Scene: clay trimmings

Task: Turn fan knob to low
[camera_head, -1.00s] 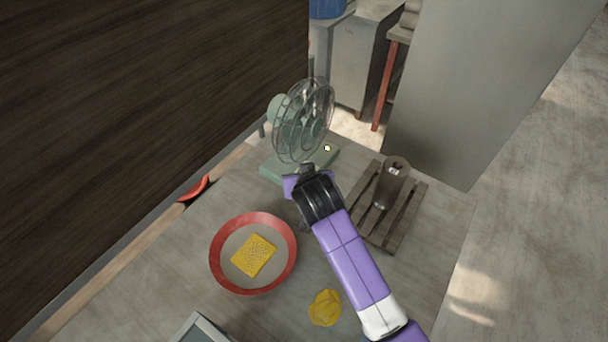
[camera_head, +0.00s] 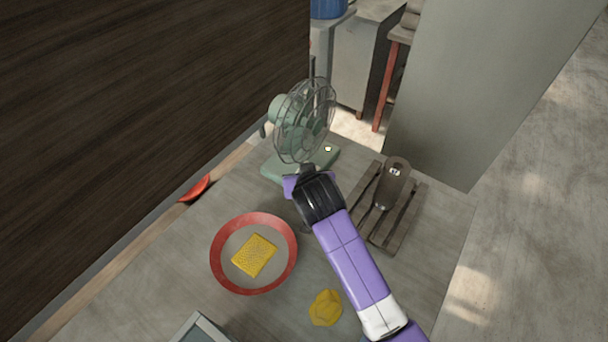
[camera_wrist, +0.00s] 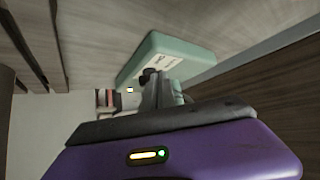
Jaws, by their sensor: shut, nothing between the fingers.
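The green desk fan stands at the back of the table, with its round wire cage (camera_head: 305,120) above a flat green base (camera_head: 285,172). In the wrist view the base (camera_wrist: 175,50) shows upside down, with a white label and a small dark knob (camera_wrist: 148,75) beside it. My gripper (camera_head: 305,171) is shut and empty, low at the front of the fan base. In the head view it covers that part of the base, so the knob is hidden there. I cannot tell whether the fingertips touch the knob.
A red-rimmed bowl (camera_head: 222,275) with a yellow sponge (camera_head: 254,256) sits left of my arm. A yellow lump (camera_head: 325,308) lies near the front. A dark wooden panel (camera_head: 130,100) borders the left.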

